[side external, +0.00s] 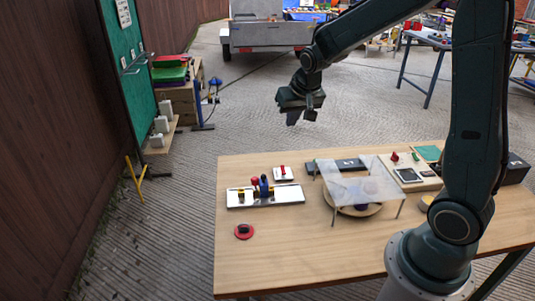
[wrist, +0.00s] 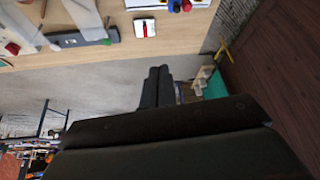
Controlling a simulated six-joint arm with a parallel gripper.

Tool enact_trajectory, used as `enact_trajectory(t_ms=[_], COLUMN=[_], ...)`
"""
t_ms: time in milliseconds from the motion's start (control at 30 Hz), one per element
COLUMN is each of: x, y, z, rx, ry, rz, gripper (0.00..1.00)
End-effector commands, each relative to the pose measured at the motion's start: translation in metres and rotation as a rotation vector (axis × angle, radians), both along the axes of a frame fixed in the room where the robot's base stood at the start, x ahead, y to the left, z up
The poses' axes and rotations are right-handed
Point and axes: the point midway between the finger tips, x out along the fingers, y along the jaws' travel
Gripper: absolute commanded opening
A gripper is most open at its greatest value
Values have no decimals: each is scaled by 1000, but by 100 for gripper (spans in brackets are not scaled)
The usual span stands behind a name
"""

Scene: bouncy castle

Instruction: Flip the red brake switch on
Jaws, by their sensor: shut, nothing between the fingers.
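A small white plate with a red switch (side external: 283,172) lies on the wooden table, near its far edge in the side external view. It also shows in the wrist view (wrist: 145,28), at the top, where the plate carries a red and dark part. Which way the switch is set is too small to tell. My gripper (side external: 293,119) is high in the air beyond the far edge of the table, well apart from the switch. Its fingers also show in the wrist view (wrist: 158,72), closed together with nothing between them.
A white panel (side external: 236,197) with red, blue and yellow parts lies beside the switch plate. A red disc (side external: 243,232) lies in front. A clear cover (side external: 356,182) on legs and a dark box (side external: 337,165) stand to the right. The table's front left (side external: 270,270) is clear.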

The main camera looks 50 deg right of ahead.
Motion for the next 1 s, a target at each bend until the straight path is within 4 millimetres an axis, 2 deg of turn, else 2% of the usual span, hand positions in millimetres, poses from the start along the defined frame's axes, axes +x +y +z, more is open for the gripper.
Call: enact_trajectory(t_ms=[300,600,800,1000], x=[31,51,57,58], y=[-34,-64,-77,-81], z=[-53,-105,-128,-136], rx=[-7,-14,-20,-21], ry=[11,14,14,13], rz=[-99,-182,-215,-226], gripper=[0,0,0,0])
